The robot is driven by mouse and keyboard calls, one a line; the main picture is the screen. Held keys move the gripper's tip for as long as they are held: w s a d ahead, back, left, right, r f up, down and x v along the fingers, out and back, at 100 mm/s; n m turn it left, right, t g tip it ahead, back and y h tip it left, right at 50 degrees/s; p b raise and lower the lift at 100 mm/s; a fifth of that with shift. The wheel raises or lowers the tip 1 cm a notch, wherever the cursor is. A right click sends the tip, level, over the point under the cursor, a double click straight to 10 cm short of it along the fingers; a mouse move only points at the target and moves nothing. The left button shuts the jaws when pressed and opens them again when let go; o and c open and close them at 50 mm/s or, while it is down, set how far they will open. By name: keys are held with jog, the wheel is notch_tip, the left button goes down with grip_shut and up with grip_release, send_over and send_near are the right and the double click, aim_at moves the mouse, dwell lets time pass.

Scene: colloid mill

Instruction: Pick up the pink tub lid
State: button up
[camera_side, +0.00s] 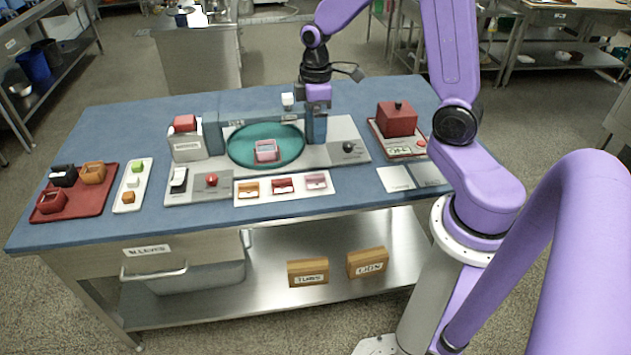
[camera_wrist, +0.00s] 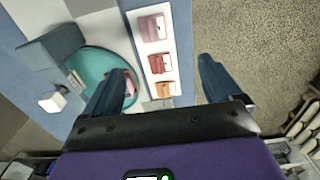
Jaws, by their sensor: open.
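The pink tub lid (camera_side: 315,180) lies at the right end of a white strip (camera_side: 240,203), beside a red lid (camera_side: 282,186) and an orange-brown lid (camera_side: 248,189). In the wrist view the pink lid (camera_wrist: 152,27) is at the top, beyond the fingertips. My gripper (camera_wrist: 163,70) is open and empty. Its blue fingers stand either side of the strip in that view, with the red and orange lids between them. In the side view my gripper's purple body (camera_side: 318,92) is raised above the table's back half; its fingertips are hard to tell from the blue post.
A pink tub (camera_side: 266,150) sits on the teal disc (camera_side: 240,147) behind the strip. A blue post (camera_wrist: 50,45) and a white block (camera_wrist: 52,102) stand near the disc. A red box (camera_side: 397,118) is at right; a red tray (camera_side: 98,208) with several tubs is at left.

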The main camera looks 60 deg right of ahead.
jog(key=d, duration=0.1)
send_over(316, 177)
notch_tip(316, 177, down, 11)
jog(key=shift+s+f, duration=0.15)
jog(key=shift+f, duration=0.05)
jog(key=shift+w+f, duration=0.2)
jog(key=shift+f, duration=3.05)
jog(key=shift+c, duration=0.3)
jog(key=c, duration=1.1)
jog(key=shift+o, duration=0.2)
jog(key=shift+r, duration=0.2)
